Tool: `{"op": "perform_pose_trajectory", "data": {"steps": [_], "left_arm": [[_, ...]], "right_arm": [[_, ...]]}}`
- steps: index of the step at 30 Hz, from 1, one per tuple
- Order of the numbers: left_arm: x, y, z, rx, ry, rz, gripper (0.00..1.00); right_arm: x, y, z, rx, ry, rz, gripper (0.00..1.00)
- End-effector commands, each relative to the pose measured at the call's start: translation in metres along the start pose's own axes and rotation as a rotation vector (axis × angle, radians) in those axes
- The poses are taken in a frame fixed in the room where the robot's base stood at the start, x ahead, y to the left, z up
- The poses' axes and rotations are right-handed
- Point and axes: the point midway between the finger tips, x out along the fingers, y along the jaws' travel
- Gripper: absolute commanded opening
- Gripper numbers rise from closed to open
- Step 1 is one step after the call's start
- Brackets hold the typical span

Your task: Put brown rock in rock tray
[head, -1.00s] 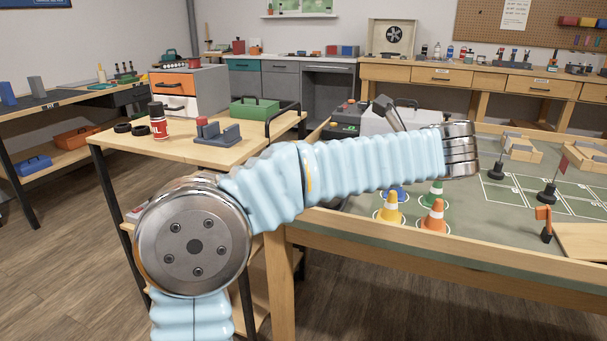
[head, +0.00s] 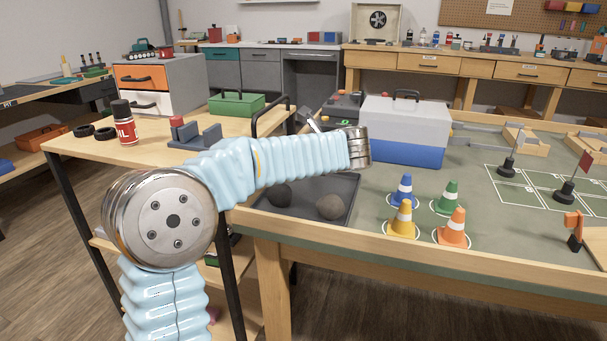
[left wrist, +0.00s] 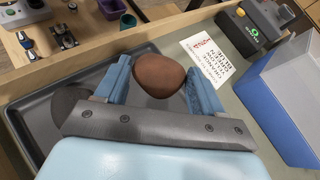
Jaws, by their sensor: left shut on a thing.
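The brown rock (left wrist: 158,77) is held between the two blue fingers of my left gripper (left wrist: 157,70) in the left wrist view. The dark rock tray (head: 306,190) lies on the green-grey table at its near left corner, and its rim also shows below the gripper in the left wrist view (left wrist: 22,128). A dark rock (head: 280,195) and a greyish rock (head: 331,207) lie in the tray. The held rock looks raised above the tray area. In the head view my left arm hides the fingers and the held rock. My right gripper is not in view.
A blue and grey toolbox (head: 405,130) stands right of my left wrist. Several cones, including a yellow one (head: 402,220), stand right of the tray. A wooden side table (head: 150,165) adjoins on the left. A printed card (left wrist: 212,60) lies beside the tray.

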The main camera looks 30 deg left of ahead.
Motion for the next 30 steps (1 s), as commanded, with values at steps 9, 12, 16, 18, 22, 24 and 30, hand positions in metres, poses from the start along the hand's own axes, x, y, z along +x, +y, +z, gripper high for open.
{"op": "perform_pose_trajectory", "data": {"steps": [9, 12, 16, 18, 22, 24, 30], "left_arm": [[0.027, 0.008, -0.017, 0.003, 0.001, 0.001, 0.32], [0.034, 0.011, -0.031, 0.002, 0.0, 0.0, 0.32], [0.036, 0.011, -0.036, -0.001, 0.0, -0.002, 0.32], [0.035, 0.011, -0.035, -0.001, 0.0, -0.002, 0.32], [0.036, 0.012, -0.036, 0.0, 0.0, -0.002, 0.32], [0.036, 0.012, -0.038, 0.0, 0.0, -0.001, 0.71], [0.036, 0.012, -0.037, 0.0, 0.0, -0.001, 0.79]], "right_arm": [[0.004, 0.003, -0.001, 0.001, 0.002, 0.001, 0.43], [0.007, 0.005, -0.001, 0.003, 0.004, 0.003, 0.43], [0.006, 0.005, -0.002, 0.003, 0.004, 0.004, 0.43], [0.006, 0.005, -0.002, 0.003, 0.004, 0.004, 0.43], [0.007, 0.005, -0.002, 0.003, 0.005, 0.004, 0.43], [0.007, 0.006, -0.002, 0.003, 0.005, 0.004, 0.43], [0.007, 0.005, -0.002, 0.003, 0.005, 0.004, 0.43]]}}
